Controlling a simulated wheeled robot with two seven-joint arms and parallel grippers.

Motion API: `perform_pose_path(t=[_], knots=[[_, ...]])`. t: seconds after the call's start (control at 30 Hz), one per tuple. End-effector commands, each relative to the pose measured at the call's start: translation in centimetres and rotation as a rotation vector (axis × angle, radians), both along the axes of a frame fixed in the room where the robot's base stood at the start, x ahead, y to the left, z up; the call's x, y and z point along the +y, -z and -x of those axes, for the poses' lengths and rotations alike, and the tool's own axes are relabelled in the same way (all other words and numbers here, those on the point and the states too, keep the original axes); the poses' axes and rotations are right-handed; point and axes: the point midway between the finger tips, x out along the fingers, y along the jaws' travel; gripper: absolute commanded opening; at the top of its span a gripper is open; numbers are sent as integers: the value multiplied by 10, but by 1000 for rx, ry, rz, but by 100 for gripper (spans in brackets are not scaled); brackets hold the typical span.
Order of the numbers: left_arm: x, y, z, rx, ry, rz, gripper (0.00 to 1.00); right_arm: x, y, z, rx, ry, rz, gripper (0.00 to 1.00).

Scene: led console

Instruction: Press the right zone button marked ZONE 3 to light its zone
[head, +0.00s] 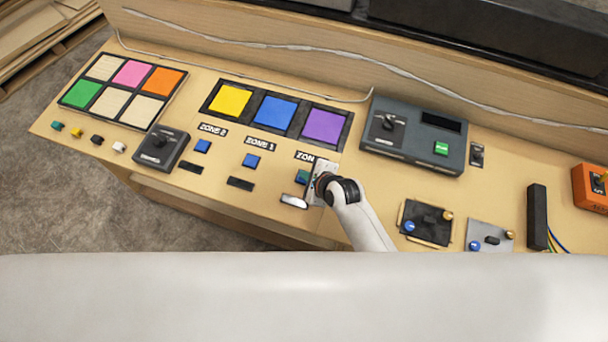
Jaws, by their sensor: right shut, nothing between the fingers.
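The right zone label (305,156) reads "ZON", and the rest is hidden behind my right gripper (294,201). A small blue-green patch (301,176) shows just below the label beside the gripper; it may be the zone's button, which is otherwise hidden. The gripper is shut and empty, low over the console below that label. I cannot tell whether it touches the button. The purple panel (323,127) is above the label. The other blue buttons sit under ZONE 2 (202,146) and ZONE 1 (251,160). My left gripper is not in view.
A dark grey box (413,136) with a knob and green button stands to the right. A black knob box (160,149) and a grid of coloured tiles (125,90) are at left. Small devices and an orange box (590,186) are at far right.

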Motion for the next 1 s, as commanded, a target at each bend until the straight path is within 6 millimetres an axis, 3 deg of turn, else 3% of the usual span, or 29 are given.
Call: perform_pose_path(t=[1.0], knots=[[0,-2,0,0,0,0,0,0,4,1,2,0,0,0]])
